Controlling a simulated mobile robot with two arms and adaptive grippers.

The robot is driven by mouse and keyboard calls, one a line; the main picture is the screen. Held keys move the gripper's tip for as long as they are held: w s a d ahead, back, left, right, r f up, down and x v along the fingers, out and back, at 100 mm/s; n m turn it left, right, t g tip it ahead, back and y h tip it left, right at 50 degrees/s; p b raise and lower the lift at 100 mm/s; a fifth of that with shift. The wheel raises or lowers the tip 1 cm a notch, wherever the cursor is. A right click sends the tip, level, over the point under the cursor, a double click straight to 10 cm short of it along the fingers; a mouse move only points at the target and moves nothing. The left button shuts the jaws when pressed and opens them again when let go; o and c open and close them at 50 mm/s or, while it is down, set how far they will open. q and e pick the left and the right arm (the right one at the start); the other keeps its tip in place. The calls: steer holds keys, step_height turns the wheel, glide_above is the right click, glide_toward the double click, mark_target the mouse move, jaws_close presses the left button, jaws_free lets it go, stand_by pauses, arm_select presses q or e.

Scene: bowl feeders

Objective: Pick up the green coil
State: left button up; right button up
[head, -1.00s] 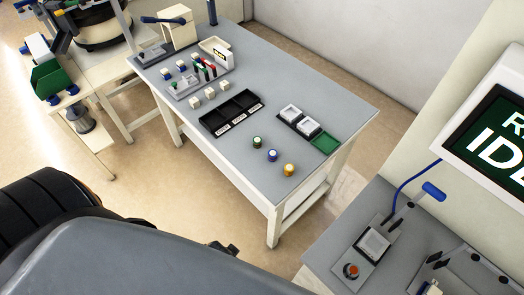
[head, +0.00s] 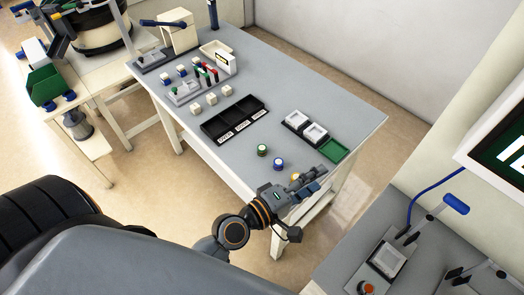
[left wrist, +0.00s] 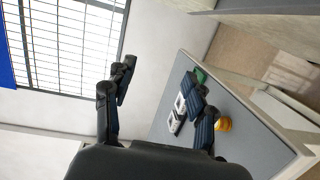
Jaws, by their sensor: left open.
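The green coil (head: 263,150), a small spool with a green top, stands upright on the grey table, near the front edge. The blue coil (head: 278,164) stands just beside it, and the yellow coil (head: 295,178) is partly hidden behind my left gripper (head: 314,181). My left gripper is open and empty, over the table's front right part, to the right of the green coil and apart from it. The left wrist view shows its spread fingers (left wrist: 160,85) and the yellow coil (left wrist: 223,124) beside one finger. I cannot make out the green coil there. My right gripper is not in view.
A black three-compartment tray (head: 235,120) lies left of the coils. White square pieces in black holders (head: 304,126) and a green tray (head: 334,150) lie to the right. White cubes and small fixtures fill the far left. The table between is clear.

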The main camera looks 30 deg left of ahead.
arm_select(q)
steer(key=w+a+n+t+y, duration=0.35)
steer(key=a+n+y, duration=0.65)
steer(key=n, duration=0.9)
steer(key=s+a+f+n+g+y, duration=0.1)
steer(key=f+n+g, duration=0.1)
steer(key=f+n, duration=0.1)
steer(key=s+a+f+n+g+y, duration=0.1)
steer(key=a+f+n+g, duration=0.1)
steer(key=f+n, duration=0.1)
steer(key=a+f+n+g+y, duration=0.1)
steer(key=f+n+g+y, duration=0.1)
steer(key=n, duration=0.1)
steer(key=shift+s+a+f+n, duration=0.25)
steer(key=shift+s+f+n, duration=0.05)
steer(key=shift+s+f, duration=0.1)
glide_toward(262, 149)
steer(key=x, duration=0.3)
steer(key=shift+w+a+r, duration=0.1)
steer(key=shift+w+a, duration=0.1)
steer(key=shift+a, duration=0.2)
steer(key=shift+d+f+p+x, duration=0.15)
steer(key=shift+p+x, duration=0.05)
steer(key=shift+x, duration=1.2)
steer(key=shift+d+f+p+x, duration=0.1)
steer(key=shift+p+x, duration=0.1)
steer(key=shift+x, duration=1.2)
steer(key=shift+c, duration=0.4)
jaws_close()
